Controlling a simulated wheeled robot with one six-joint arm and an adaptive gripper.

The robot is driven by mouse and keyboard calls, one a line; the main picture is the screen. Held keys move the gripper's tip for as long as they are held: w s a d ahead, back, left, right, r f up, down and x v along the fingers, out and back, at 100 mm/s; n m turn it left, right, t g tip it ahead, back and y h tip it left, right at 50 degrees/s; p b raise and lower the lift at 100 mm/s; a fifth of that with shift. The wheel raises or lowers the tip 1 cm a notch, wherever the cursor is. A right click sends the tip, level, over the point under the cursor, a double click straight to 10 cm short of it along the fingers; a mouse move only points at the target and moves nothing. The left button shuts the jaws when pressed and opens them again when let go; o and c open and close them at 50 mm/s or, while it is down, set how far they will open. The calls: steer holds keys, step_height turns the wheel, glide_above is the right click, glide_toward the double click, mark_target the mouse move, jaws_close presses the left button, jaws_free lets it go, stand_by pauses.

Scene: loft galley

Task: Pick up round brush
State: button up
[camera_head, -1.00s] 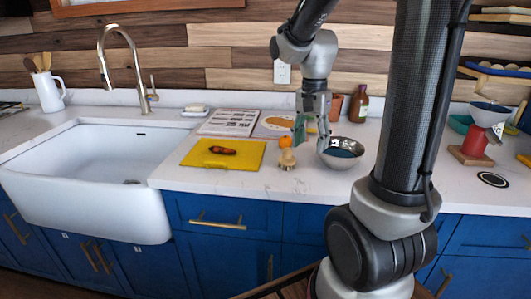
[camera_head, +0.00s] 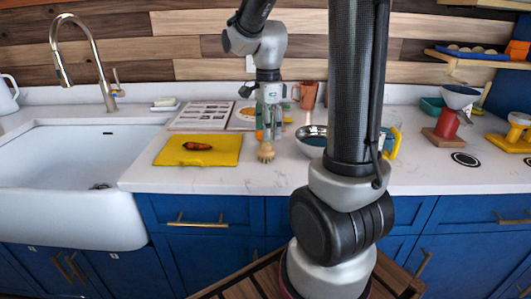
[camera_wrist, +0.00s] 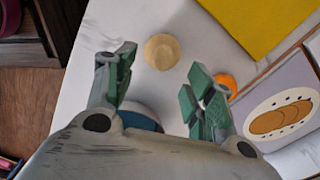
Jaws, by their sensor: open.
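The brush's lower part is hidden in that view.
A metal bowl (camera_head: 311,133) stands close to the right, partly behind my arm. An orange (camera_wrist: 226,84) sits near one finger. The yellow board (camera_head: 212,158) holds a dark reddish item. An orange mug (camera_head: 308,94) stands behind. Bare counter lies in front of the brush.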

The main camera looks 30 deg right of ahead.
mark_target(266, 143)
steer(key=f, duration=0.5)
steer(key=shift+w+a+f, duration=0.15)
steer(key=shift+a, duration=0.1)
steer(key=c, duration=1.1)
